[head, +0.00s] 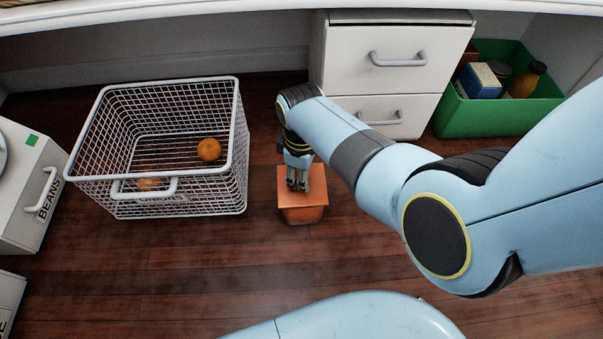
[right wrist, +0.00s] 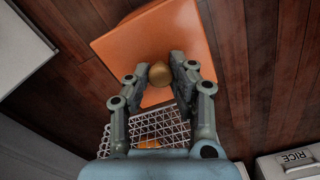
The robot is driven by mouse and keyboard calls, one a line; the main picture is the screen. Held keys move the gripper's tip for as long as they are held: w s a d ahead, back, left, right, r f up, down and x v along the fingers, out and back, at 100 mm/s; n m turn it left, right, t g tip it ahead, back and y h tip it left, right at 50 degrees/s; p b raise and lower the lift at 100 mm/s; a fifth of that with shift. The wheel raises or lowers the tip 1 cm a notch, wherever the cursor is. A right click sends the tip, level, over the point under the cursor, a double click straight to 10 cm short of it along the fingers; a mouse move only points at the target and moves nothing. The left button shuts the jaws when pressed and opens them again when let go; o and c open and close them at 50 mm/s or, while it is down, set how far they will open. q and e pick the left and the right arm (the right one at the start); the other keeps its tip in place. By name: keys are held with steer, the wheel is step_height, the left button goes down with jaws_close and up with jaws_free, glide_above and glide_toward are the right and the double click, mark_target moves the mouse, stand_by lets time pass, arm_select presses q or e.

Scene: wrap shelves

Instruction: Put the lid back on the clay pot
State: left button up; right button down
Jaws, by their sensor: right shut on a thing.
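The clay pot (head: 302,216) is a small orange, square-sided pot on the wooden floor, right of the wire basket. Its flat, square orange lid (head: 312,178) is at the pot's top and covers the opening; I cannot tell whether a thin gap is left between them. My right gripper (head: 298,187) points down over the lid. In the right wrist view its fingers (right wrist: 162,72) are shut on the lid's round brown knob (right wrist: 160,75), and the lid (right wrist: 125,50) hides the pot below. My left gripper is not in view.
A white wire basket (head: 242,150) with oranges (head: 209,149) stands left of the pot. A white drawer unit (head: 345,60) and a green crate (head: 500,118) with packages stand behind and right. A beans container (head: 25,200) is at far left. Floor in front is clear.

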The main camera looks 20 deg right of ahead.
steer(key=shift+f, duration=0.4)
stand_by(0.8)
steer(key=c, duration=0.6)
jaws_free()
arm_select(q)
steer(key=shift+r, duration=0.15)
arm_select(e)
steer(key=shift+r, duration=0.1)
steer(key=shift+r+p, duration=3.35)
steer(key=shift+r, duration=0.15)
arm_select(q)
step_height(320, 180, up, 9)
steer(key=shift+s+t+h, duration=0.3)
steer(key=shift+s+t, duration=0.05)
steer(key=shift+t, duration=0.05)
arm_select(e)
steer(key=shift+f, duration=0.1)
steer(key=shift+c, duration=0.4)
jaws_close()
